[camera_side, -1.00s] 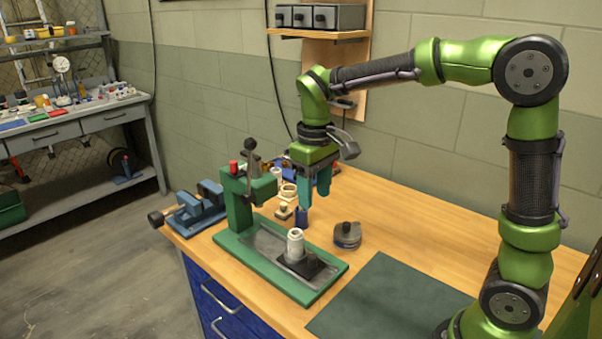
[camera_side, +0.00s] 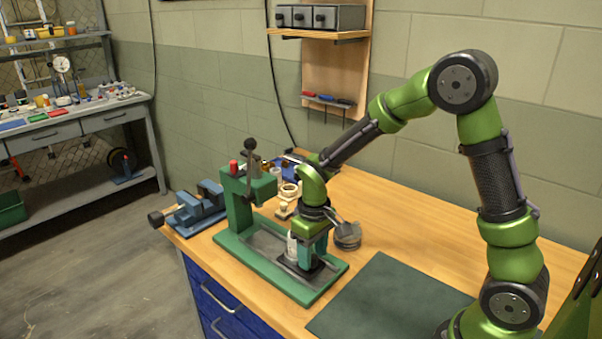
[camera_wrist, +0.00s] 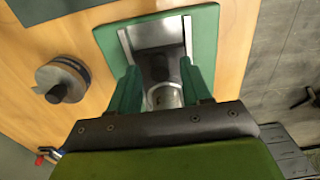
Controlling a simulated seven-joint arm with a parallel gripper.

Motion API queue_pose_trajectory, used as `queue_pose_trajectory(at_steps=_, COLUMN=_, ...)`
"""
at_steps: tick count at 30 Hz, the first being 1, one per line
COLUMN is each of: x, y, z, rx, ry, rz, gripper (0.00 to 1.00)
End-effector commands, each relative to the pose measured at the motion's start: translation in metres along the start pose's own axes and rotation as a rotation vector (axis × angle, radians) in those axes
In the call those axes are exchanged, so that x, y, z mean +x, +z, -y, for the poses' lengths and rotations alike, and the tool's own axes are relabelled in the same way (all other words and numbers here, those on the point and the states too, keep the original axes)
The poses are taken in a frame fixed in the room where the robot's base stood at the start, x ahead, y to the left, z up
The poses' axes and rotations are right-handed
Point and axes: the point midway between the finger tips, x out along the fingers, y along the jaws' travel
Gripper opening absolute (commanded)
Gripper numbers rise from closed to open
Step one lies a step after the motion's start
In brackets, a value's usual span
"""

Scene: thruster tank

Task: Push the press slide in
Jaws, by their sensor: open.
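The green press (camera_side: 238,205) stands near the bench's left edge, with a dark lever and red knob on top. Its base holds a metal track (camera_side: 262,240). The black slide (camera_side: 290,266) sits at the track's right end, away from the press head; it also shows in the wrist view (camera_wrist: 156,66). A white cylindrical part (camera_side: 292,245) stands on the slide. My gripper (camera_side: 307,250) is down over the slide. In the wrist view my gripper (camera_wrist: 163,88) is open, with a finger on either side of the white part (camera_wrist: 165,97). I cannot tell whether they touch it.
A round grey object with a dark knob (camera_side: 347,236) stands close right of my gripper. A dark green mat (camera_side: 390,300) covers the bench's front right. A blue vise (camera_side: 200,205) lies left of the press. Small parts (camera_side: 287,200) stand behind the press.

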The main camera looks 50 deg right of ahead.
Motion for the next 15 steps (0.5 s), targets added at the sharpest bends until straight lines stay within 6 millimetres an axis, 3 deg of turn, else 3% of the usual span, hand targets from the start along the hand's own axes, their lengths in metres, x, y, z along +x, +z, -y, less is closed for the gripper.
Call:
queue_pose_trajectory(at_steps=8, x=0.0017, y=0.0001, z=0.0, rx=0.0, ry=0.0, rz=0.0, gripper=0.48)
queue_pose_trajectory(at_steps=15, x=0.0014, y=0.0001, z=-0.0001, rx=0.0, ry=0.0, rz=0.0, gripper=0.13)
